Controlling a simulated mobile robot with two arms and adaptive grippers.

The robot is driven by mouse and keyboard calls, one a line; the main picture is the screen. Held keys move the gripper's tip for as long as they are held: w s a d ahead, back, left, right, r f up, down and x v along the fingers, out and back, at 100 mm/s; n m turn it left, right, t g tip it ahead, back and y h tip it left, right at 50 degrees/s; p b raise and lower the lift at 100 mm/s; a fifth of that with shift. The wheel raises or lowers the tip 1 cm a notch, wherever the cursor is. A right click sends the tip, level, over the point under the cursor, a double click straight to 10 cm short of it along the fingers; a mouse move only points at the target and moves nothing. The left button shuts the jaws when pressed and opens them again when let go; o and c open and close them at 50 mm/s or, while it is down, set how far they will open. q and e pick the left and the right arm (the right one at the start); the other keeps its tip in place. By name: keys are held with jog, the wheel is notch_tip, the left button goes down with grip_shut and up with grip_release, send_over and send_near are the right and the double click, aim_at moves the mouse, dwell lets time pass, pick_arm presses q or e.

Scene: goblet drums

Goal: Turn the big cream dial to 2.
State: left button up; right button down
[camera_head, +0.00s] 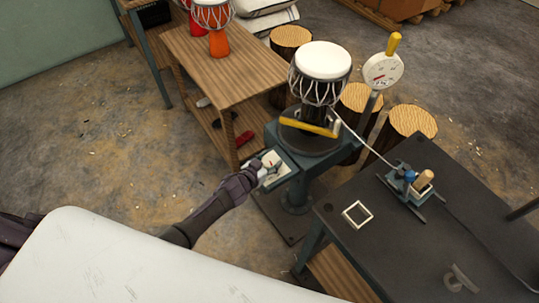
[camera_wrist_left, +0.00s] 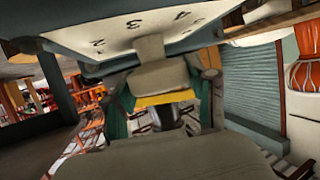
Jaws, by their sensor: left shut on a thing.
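The big cream dial (camera_wrist_left: 160,77) fills the middle of the left wrist view, beneath a pale number plate (camera_wrist_left: 85,40) with 2, 3 and 4 readable. Its narrow upper part stands between the 3 and the 4, but I cannot tell exactly which number it marks. In the head view the number plate (camera_head: 281,171) sits on the left side of the drum stand. My left gripper (camera_head: 264,172) is at the plate and shut on the dial, partly hiding it. My right gripper is not in view.
A white-topped drum (camera_head: 323,61) stands on the blue-grey stand (camera_head: 296,192), with a yellow bar (camera_head: 310,126) in front. A round gauge (camera_head: 383,71) stands behind right. A dark table (camera_head: 400,245) is at right, a wooden table (camera_head: 225,70) at back left.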

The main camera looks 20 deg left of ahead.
pick_arm(q)
jog(key=shift+w+r+m+g+h, duration=0.1)
jog(key=shift+m+g+h, duration=0.5)
jog(key=shift+m+h, duration=1)
jog(key=shift+h, duration=0.3)
jog(key=o, duration=1.2)
jog(key=shift+c, duration=0.2)
jog(key=v, duration=1.2)
jog(key=shift+r, duration=0.1)
